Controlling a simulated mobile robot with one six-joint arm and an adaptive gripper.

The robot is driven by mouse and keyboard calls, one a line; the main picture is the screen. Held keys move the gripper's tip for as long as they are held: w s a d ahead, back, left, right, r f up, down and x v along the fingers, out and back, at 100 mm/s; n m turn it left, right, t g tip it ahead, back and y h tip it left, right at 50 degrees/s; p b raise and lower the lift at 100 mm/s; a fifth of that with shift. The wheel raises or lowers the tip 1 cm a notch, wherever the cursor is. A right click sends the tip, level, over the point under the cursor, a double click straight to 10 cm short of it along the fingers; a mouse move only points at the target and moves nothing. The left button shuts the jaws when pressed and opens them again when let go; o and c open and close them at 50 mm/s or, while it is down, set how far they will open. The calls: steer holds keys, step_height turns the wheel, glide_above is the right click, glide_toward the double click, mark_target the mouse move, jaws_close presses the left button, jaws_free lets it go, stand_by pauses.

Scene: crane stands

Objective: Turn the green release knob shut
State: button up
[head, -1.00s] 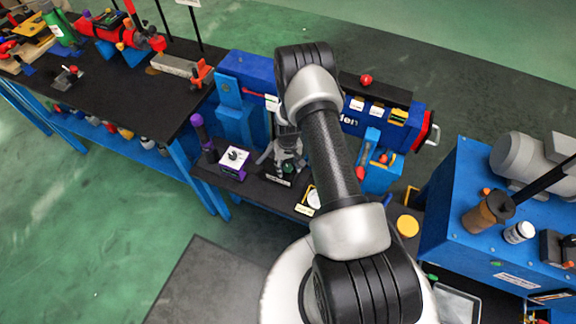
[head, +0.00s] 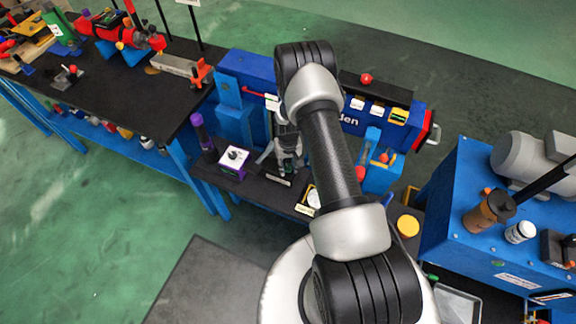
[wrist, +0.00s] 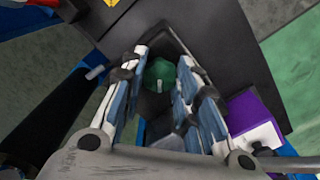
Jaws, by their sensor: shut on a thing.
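The green release knob (wrist: 160,74) shows in the wrist view between my two fingers, with a pale mark on it. My gripper (wrist: 163,82) has a finger on each side of it and is shut on it; the exact contact at the finger pads is hard to see. In the head view my gripper (head: 287,158) points down at the dark bench, just left of my arm, and the knob is mostly hidden there.
A purple box with a white top (head: 235,157) stands close to the left of my gripper, with a purple-topped post (head: 199,132) beyond it. Blue housing (head: 235,110) rises behind. A yellow disc (head: 408,226) lies right of my arm.

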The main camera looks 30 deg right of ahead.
mark_target(288, 167)
steer(key=m+b, duration=0.2)
steer(key=m, duration=0.3)
steer(key=m+b, duration=0.1)
steer(key=m, duration=0.4)
steer(key=shift+b, duration=0.3)
stand_by(0.4)
steer(key=o, duration=1.1)
steer(key=shift+c, duration=0.2)
step_height(288, 167, up, 12)
